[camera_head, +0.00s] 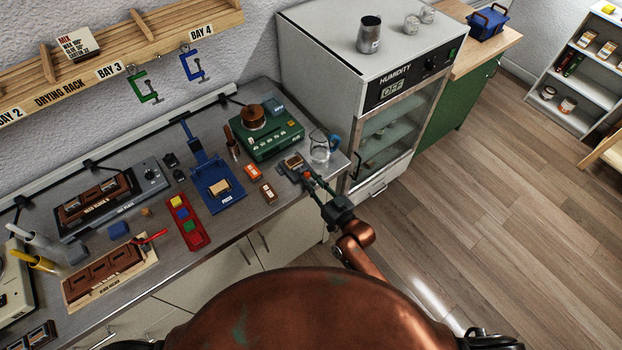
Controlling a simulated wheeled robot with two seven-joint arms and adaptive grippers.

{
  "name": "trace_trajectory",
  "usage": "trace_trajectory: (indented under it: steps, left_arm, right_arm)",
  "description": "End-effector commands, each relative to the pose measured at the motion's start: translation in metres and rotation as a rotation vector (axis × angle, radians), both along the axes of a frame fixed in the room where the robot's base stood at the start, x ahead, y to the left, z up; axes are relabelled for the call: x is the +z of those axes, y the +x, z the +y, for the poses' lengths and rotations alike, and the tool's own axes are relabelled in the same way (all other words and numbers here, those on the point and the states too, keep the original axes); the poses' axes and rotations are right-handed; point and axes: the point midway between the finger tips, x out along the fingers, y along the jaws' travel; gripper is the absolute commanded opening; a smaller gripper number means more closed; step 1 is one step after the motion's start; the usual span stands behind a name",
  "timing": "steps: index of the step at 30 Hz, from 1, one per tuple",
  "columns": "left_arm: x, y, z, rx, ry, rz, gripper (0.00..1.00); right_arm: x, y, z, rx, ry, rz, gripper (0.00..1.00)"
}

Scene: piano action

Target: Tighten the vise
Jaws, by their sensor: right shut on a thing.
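The vise (286,173) is a small grey tool at the front right edge of the metal bench. A brownish block (293,161) sits at its jaws; whether the jaws press on it is too small to tell. My right gripper (315,181) reaches in from the lower right, its fingers at the front side of the vise. It is shut on what looks like the vise handle, mostly hidden by the fingers. My left gripper is out of view.
A glass beaker (321,147) stands just behind the gripper. The humidity cabinet (362,105) stands behind.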

Motion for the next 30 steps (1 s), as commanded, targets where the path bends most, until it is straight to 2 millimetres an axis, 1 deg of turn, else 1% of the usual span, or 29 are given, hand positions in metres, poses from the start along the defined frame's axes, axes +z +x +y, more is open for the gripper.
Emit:
trace_trajectory:
  steps: [1, 6, 15, 22, 30]
  left_arm:
    - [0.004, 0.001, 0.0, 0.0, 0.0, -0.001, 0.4]
    - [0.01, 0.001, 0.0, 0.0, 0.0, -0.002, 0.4]
    - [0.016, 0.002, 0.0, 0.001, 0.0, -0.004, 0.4]
    - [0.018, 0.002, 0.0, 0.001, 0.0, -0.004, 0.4]
    - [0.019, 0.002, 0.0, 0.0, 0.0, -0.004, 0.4]
  right_arm:
    - [0.002, 0.0, 0.0, 0.001, 0.033, 0.025, 0.0]
    - [0.002, 0.0, 0.0, 0.0, 0.166, 0.119, 0.0]
    - [0.001, 0.001, -0.001, 0.0, 0.362, 0.263, 0.0]
    - [0.0, 0.001, -0.001, 0.0, 0.462, 0.336, 0.0]
    - [0.0, 0.001, -0.001, 0.0, 0.513, 0.373, 0.0]
